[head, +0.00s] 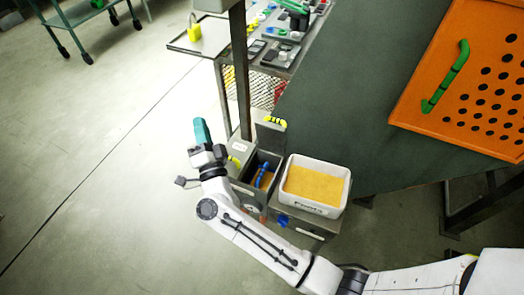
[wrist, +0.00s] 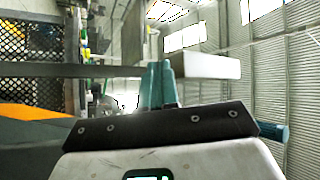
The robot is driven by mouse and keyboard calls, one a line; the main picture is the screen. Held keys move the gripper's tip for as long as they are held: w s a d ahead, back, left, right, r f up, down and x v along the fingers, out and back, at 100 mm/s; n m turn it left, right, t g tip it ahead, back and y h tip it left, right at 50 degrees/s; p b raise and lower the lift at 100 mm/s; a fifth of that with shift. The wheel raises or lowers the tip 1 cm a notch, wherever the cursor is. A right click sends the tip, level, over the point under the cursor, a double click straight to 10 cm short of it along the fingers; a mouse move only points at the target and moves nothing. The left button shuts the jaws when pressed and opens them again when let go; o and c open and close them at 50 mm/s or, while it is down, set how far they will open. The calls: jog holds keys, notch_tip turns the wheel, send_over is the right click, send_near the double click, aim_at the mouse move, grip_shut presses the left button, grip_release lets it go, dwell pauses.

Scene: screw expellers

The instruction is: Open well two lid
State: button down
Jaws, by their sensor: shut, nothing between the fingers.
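My gripper (head: 201,128) has teal fingers held together and empty. It is up to the left of the grey wells, and its fingers also show in the wrist view (wrist: 158,84). An open grey well (head: 262,172) holds a blue tool and some yellow material. Behind it stands a grey panel (head: 270,134) with a yellow-and-black handle (head: 275,121) on its top edge. A second yellow handle (head: 233,161) shows just right of my wrist, partly hidden by it. I cannot read which well is number two.
A white bin (head: 335,203) of yellow granules sits right of the open well. A dark green table (head: 350,100) with an orange perforated tray (head: 440,72) lies to the right. A metal post (head: 240,75) and parts bench (head: 200,44) stand behind.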

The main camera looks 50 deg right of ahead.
jog(key=s+d+f+m+g+h+b, duration=0.1)
jog(key=s+f+m+g+h+b, duration=0.4)
jog(key=s+f+m+g+h, duration=0.65)
jog(key=m+g+y, duration=0.2)
jog(key=m+y, duration=0.1)
send_near(269, 134)
jog(key=x, duration=0.7)
jog(key=shift+p, duration=0.4)
